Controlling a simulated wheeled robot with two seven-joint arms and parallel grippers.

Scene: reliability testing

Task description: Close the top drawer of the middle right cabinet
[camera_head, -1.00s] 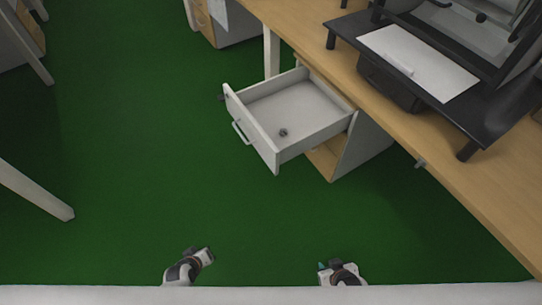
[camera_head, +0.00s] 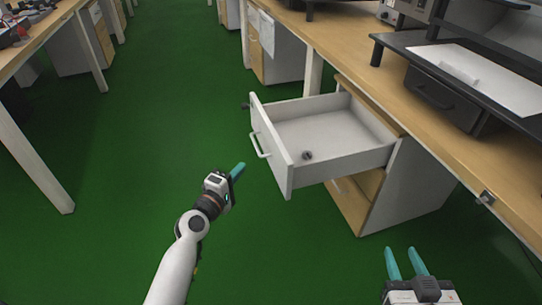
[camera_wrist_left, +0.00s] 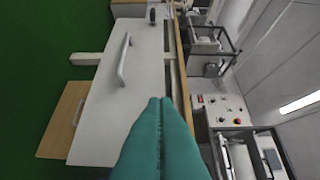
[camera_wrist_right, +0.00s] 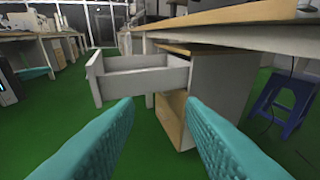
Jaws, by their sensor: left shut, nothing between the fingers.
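The top drawer (camera_head: 272,138) of the cabinet (camera_head: 402,190) under the right-hand desk is pulled far out. Its white front has a bar handle (camera_head: 259,146), and a small dark round thing (camera_head: 307,155) lies inside. My left gripper (camera_head: 237,170) is shut and empty, in front of the drawer front and apart from it. In the left wrist view its teal fingers (camera_wrist_left: 160,105) are together, pointing toward the drawer front (camera_wrist_left: 112,95). My right gripper (camera_head: 405,263) is open and empty, right of the drawer and near the cabinet. The drawer's side also shows in the right wrist view (camera_wrist_right: 140,82).
The wooden desktop (camera_head: 350,50) overhangs the cabinet and carries a black stand (camera_head: 465,75). Another cabinet (camera_head: 275,55) stands further back. Another desk stands at the left, its white leg (camera_head: 35,165) on the floor. The green floor (camera_head: 150,130) before the drawer is clear.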

